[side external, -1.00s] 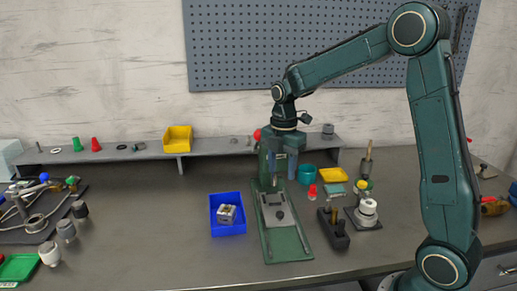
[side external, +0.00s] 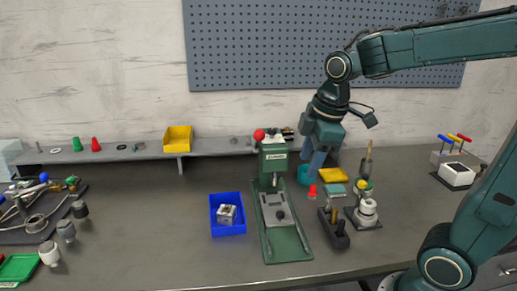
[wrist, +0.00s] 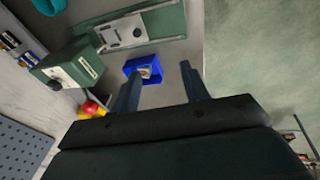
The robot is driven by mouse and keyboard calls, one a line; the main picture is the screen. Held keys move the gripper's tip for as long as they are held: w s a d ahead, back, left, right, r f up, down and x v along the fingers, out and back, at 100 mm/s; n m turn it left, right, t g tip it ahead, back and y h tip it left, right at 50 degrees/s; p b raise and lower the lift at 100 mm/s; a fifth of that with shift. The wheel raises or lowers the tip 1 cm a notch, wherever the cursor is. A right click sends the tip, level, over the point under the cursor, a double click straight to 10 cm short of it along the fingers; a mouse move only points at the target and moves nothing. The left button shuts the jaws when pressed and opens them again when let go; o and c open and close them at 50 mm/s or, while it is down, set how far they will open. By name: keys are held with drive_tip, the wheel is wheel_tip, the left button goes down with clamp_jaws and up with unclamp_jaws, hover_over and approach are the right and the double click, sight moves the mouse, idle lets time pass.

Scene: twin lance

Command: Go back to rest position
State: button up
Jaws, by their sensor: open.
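In the wrist view my gripper (wrist: 158,80) shows two separate fingers, also empty. The blue bin (side external: 228,230) stands on the bench left of the press base, with a metal block (side external: 227,214) inside. The bin (wrist: 130,72) also shows beyond the fingers in the wrist view.
A grey shelf (side external: 110,155) runs along the wall with a yellow bin (side external: 178,138) on it. A black fixture (side external: 333,230), a white knobbed part (side external: 367,211) and a red piece (side external: 312,191) stand right of the press. The front left-centre bench is clear.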

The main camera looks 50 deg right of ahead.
drive_tip(key=s+a+m+t, duration=0.2)
drive_tip(key=s+a+m, duration=0.1)
drive_tip(key=s+m, duration=0.5)
drive_tip(key=s, duration=0.3)
drive_tip(key=shift+s+a+m+t, duration=0.2)
drive_tip(key=shift+a+m+t, duration=0.1)
drive_tip(key=shift+m, duration=0.1)
drive_tip(key=shift+o, duration=0.6)
drive_tip(key=shift+r, duration=0.15)
idle(0.3)
